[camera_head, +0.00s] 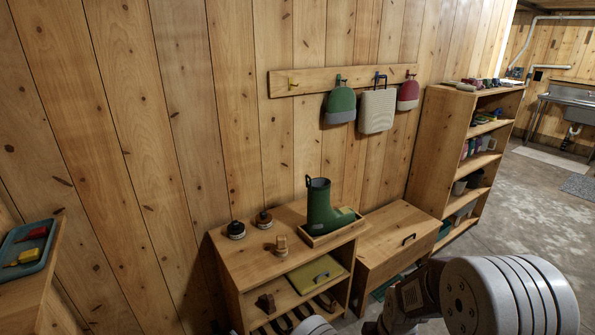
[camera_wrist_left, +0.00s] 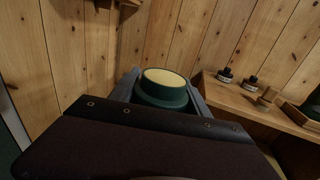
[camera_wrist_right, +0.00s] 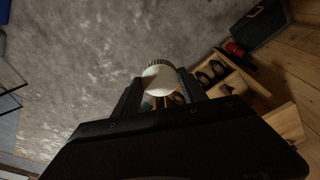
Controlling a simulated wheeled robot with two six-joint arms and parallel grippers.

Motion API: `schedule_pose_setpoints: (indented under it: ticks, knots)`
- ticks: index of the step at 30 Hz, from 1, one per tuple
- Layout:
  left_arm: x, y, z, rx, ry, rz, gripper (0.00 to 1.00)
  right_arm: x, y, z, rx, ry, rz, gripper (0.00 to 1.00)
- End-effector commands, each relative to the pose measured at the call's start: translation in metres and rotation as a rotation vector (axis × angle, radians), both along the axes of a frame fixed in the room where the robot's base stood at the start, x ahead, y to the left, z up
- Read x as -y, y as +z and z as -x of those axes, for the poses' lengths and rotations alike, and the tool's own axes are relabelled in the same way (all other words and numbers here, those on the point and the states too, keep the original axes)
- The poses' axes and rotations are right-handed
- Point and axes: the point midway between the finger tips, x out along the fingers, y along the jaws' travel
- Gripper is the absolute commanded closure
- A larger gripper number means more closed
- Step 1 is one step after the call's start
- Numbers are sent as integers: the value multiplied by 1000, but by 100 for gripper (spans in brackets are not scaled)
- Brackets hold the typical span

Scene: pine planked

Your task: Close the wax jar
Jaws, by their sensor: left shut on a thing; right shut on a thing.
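In the left wrist view, a dark green round jar (camera_wrist_left: 160,98) with pale yellow wax (camera_wrist_left: 166,78) showing at its uncovered top sits between the fingers of my left gripper (camera_wrist_left: 163,92). The gripper is shut on the jar's sides. In the right wrist view, my right gripper (camera_wrist_right: 159,92) is shut on a pale round lid (camera_wrist_right: 160,80) with a ridged grey edge. The lid is apart from the jar, and neither gripper's fingers show in the head view. The jar's lower part is hidden by my gripper.
A low wooden shelf (camera_head: 246,275) carries a green boot (camera_head: 322,209) in a tray, two small dark jars and a brush. A wooden chest (camera_head: 385,262) and tall shelf (camera_head: 432,165) stand to its right. A blue tray (camera_head: 26,248) lies at left. The concrete floor (camera_head: 535,215) is open.

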Motion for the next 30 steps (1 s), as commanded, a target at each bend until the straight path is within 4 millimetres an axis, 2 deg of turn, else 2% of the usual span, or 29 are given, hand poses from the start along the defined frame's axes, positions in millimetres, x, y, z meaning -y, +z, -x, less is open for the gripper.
schedule_pose_setpoints:
  ticks: [5, 21, 25, 30]
  knots:
    - [18, 2, -2, 2, -37, 2, 100, 0, 0, 0, 0, 0, 0, 87]
    - [121, 14, -14, 2, -248, 1, 100, 0, 0, 0, 0, 0, 0, 87]
    - [136, 16, -16, 1, -281, 1, 100, 0, 0, 0, 0, 0, 0, 87]
    - [145, 17, -17, 0, -298, 0, 100, 0, 0, 0, 0, 0, 0, 87]
